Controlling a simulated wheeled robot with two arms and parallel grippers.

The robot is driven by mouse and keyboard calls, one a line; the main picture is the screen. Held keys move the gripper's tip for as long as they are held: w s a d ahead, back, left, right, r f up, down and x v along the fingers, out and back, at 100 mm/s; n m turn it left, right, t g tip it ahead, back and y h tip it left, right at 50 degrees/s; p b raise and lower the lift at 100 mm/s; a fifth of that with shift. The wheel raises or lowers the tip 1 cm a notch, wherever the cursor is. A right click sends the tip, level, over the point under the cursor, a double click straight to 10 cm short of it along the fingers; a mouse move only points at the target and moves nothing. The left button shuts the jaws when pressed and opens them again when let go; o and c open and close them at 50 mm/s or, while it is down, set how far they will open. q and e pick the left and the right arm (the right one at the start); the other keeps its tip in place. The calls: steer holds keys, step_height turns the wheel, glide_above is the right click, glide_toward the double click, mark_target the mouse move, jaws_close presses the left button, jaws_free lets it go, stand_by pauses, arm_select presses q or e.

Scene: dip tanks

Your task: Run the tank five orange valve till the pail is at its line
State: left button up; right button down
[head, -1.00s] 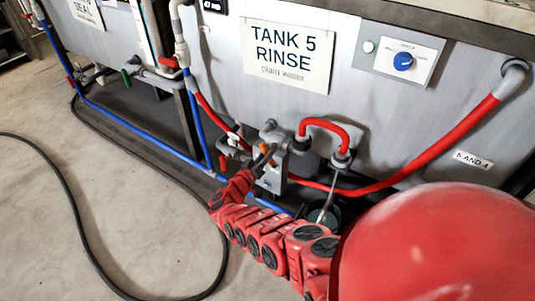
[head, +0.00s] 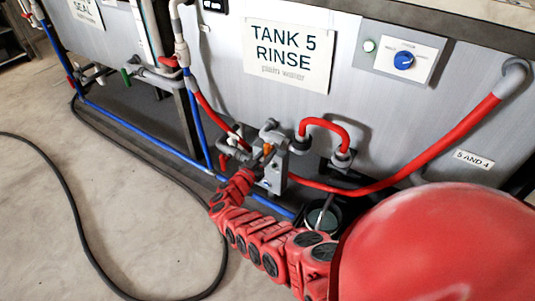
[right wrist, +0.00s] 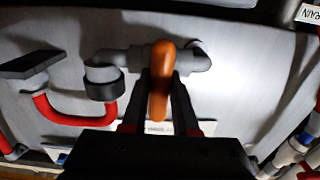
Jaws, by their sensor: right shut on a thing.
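The orange valve handle (right wrist: 161,80) stands between the fingers of my right gripper (right wrist: 160,108) in the right wrist view, and the gripper is shut on it. In the head view only a little orange (head: 267,149) shows beside my right gripper (head: 256,163), at the grey pipework under the "TANK 5 RINSE" sign (head: 288,56). The dark pail (head: 331,218) stands on the floor below the tank, partly hidden by my red arm. A thin grey streak shows at the pail; I cannot tell if it is liquid or a handle. The pail's line and level cannot be made out. My left gripper is out of view.
A red hose (head: 425,160) and a red loop (head: 325,123) run along the tank front (head: 300,105). A blue pipe (head: 150,137) runs low at the left. A black cable (head: 72,195) lies on the open floor. A blue knob (head: 403,60) sits on a panel.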

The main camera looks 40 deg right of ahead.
steer(key=shift+f, duration=0.15)
steer(key=c, duration=0.7)
jaws_free()
steer(key=p+v, duration=0.3)
steer(key=v, duration=1.4)
steer(key=shift+s+a, duration=0.15)
steer(key=shift+a, duration=0.1)
steer(key=shift+d, duration=0.1)
